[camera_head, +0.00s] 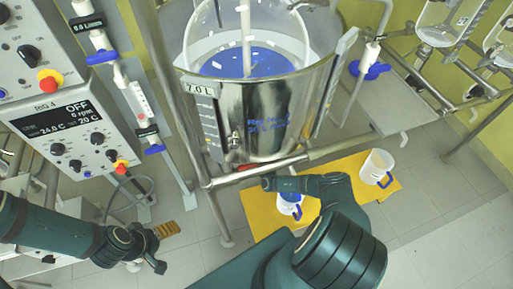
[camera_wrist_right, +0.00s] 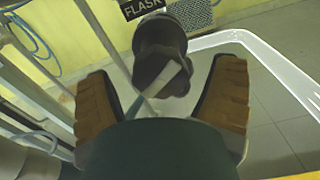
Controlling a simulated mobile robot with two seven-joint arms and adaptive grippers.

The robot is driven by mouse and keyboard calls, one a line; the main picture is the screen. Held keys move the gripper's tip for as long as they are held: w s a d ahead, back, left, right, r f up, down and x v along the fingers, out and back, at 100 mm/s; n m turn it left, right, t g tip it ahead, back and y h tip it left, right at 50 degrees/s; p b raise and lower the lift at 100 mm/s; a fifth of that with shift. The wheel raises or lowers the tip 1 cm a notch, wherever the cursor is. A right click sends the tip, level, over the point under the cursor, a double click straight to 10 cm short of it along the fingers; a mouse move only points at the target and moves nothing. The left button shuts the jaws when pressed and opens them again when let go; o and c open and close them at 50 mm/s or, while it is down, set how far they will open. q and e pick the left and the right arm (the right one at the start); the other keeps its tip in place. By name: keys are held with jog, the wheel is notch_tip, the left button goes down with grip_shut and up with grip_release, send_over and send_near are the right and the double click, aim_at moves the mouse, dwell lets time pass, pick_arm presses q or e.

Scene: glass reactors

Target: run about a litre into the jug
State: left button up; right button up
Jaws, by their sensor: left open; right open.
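The steel reactor (camera_head: 265,115) holds blue liquid (camera_head: 245,63) and carries a 7.0 L label (camera_head: 199,87). Below it, a white jug (camera_head: 288,208) stands on the yellow mat (camera_head: 262,215), with blue showing at its top. My right arm hides part of it and the outlet area. A second white jug (camera_head: 376,166) with a blue handle stands on the mat to the right. My left gripper (camera_head: 163,247) is open and empty, left of the mat. My right gripper (camera_wrist_right: 165,100) is open; a dark rounded thing (camera_wrist_right: 160,45) shows beyond its pads. I cannot tell what it is.
The RIG 4 control box (camera_head: 70,125) reads OFF. Metal frame poles surround the reactor. A glass-line valve with a blue handle (camera_head: 370,69) is right of the reactor. Glass vessels (camera_head: 447,25) hang at the upper right. Tiled floor (camera_head: 440,230) is clear at lower right.

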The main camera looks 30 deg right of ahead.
jog(key=c, duration=1.2)
jog(key=m+b, duration=0.1)
jog(key=m, duration=0.1)
jog(key=shift+f+m, duration=0.1)
jog(key=shift+m, duration=0.3)
jog(key=shift+a+m+b, duration=0.1)
jog(key=shift+m+b, duration=0.55)
jog(key=shift+m, duration=0.95)
